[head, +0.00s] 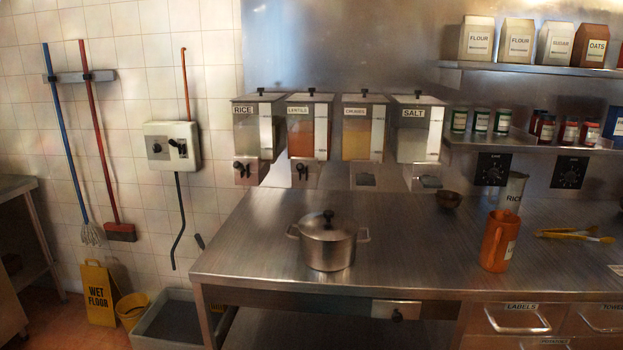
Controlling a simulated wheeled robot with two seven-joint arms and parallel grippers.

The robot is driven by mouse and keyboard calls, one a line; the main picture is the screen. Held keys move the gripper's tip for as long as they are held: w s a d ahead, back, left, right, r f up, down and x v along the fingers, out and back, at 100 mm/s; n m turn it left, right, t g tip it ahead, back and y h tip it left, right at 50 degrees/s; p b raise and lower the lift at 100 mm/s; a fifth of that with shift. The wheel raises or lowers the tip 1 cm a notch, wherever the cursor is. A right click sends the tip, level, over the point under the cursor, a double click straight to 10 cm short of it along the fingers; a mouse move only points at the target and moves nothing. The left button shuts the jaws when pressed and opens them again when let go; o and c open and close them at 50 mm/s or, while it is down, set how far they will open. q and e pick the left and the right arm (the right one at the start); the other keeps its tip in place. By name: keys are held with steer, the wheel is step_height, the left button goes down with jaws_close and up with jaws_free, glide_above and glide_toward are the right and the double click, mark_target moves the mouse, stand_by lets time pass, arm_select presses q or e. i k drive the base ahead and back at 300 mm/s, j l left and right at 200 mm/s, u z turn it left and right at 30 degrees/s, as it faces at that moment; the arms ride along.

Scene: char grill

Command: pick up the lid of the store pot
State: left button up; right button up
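A steel pot (328,255) with two side handles stands upright on the steel counter, left of the counter's middle. Its lid (313,224) sits on top and has a dark knob (328,214) at its centre. The pot carries no label that I can see. Neither of my grippers shows in the head view.
The steel counter (420,255) is clear around the pot. An orange jug (499,240), a small brown bowl (448,200) and yellow tongs (575,235) are to the right. Dispensers, including one marked RICE (247,135), hang on the wall behind.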

mark_target(328, 225)
steer(key=i+j+z, duration=0.1)
steer(key=i+z, duration=0.25)
steer(key=i+j+z, duration=0.35)
steer(key=i+l, duration=0.1)
steer(key=i, duration=0.05)
